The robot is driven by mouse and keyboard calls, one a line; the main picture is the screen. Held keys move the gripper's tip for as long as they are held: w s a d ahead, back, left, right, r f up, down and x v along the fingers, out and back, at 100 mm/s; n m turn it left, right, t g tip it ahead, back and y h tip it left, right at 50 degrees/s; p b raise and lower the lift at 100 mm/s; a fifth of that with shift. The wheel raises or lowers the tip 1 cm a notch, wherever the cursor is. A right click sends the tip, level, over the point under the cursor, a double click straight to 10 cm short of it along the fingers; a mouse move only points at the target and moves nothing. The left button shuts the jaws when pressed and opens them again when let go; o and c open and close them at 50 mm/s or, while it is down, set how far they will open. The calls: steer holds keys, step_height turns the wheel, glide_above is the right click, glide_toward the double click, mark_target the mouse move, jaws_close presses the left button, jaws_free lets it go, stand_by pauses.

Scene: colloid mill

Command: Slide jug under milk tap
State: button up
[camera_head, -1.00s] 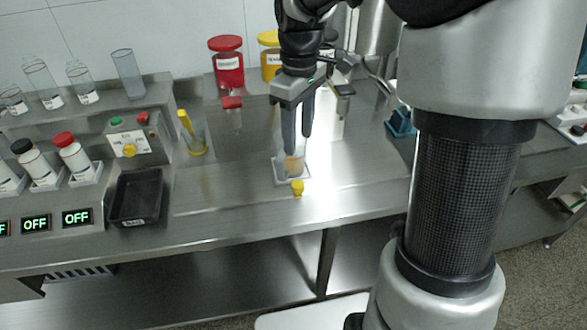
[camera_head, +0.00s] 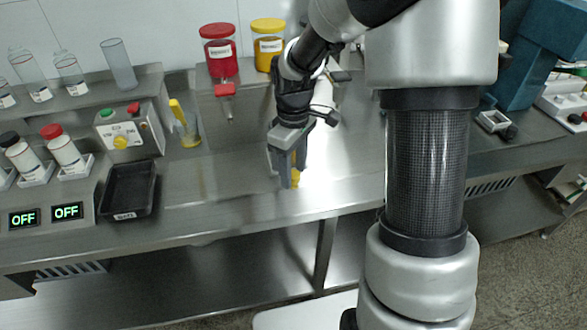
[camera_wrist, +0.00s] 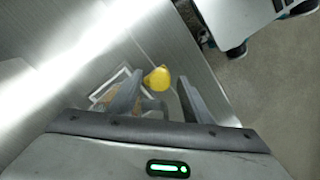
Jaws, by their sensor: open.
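My gripper (camera_head: 291,180) is open and points down over the bench near its front edge. In the wrist view its two fingers (camera_wrist: 161,82) stand on either side of a yellow round knob (camera_wrist: 157,78). Just left of it is a pale square-framed holder (camera_wrist: 97,93) with tan contents, partly hidden by a finger. A grey curved part shows between the fingers, its identity unclear. In the head view the knob (camera_head: 295,178) shows partly behind the fingers, and the holder is hidden. I cannot tell which vessel is the jug or which tap is the milk tap.
Red-lidded (camera_head: 219,48) and yellow-lidded (camera_head: 268,44) jars stand behind, with a red tap (camera_head: 225,89) below the red one. Bench around the gripper is largely clear.

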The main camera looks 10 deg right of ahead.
jaws_close()
steer(key=d+p, duration=0.5)
steer(key=d, duration=2.2)
steer(key=shift+d+p, duration=0.2)
steer(key=shift+p, duration=0.1)
steer(key=shift+d, duration=0.1)
jaws_free()
steer(key=shift+d, duration=0.1)
step_height(320, 180, up, 18)
steer(key=p, duration=0.1)
steer(key=shift+f, duration=0.25)
